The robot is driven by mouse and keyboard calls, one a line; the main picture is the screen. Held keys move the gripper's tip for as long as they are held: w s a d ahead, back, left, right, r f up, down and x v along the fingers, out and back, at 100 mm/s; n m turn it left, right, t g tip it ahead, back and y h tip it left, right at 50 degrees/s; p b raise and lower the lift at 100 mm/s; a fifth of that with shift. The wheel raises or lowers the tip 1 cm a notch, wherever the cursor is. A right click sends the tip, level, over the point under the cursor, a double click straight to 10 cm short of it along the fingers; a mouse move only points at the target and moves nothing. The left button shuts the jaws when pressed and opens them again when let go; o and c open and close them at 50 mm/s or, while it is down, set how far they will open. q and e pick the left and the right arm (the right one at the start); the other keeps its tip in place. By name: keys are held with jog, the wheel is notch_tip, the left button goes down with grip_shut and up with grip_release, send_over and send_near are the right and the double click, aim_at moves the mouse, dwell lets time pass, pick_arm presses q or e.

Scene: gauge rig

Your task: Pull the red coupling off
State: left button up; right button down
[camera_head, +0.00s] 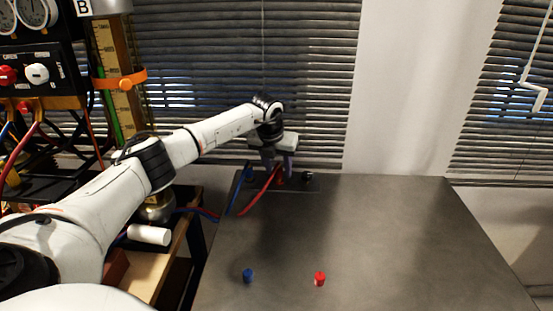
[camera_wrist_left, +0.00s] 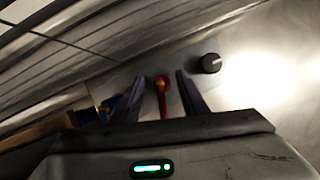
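The red coupling (camera_wrist_left: 162,84) with its red hose sits at the plate on the back of the table. In the wrist view it lies between the two dark fingers of my left gripper (camera_wrist_left: 161,92), with a visible gap on each side. In the head view my left gripper (camera_head: 278,163) points down over the coupling (camera_head: 281,180), partly hiding it. The fingers look open; I see no contact with the coupling. My right gripper is not in view.
A blue hose (camera_head: 238,190) connects left of the red one, and a black knob (camera_head: 308,176) is on the right. A blue cap (camera_head: 248,275) and a red cap (camera_head: 320,279) stand at the table's front. The table's (camera_head: 410,230) right side is clear. A gauge panel (camera_head: 35,50) stands left.

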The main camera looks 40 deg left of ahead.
pick_arm(q)
jog(key=shift+w+f, duration=0.2)
jog(key=shift+f, duration=0.2)
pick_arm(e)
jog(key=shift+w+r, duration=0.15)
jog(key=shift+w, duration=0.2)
pick_arm(q)
jog(key=shift+c, duration=0.4)
grip_shut()
jog(key=c, duration=0.8)
grip_release()
jog(key=shift+c, duration=0.2)
grip_shut()
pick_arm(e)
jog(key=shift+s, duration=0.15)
pick_arm(q)
jog(key=shift+a, duration=0.1)
jog(key=shift+r, duration=0.2)
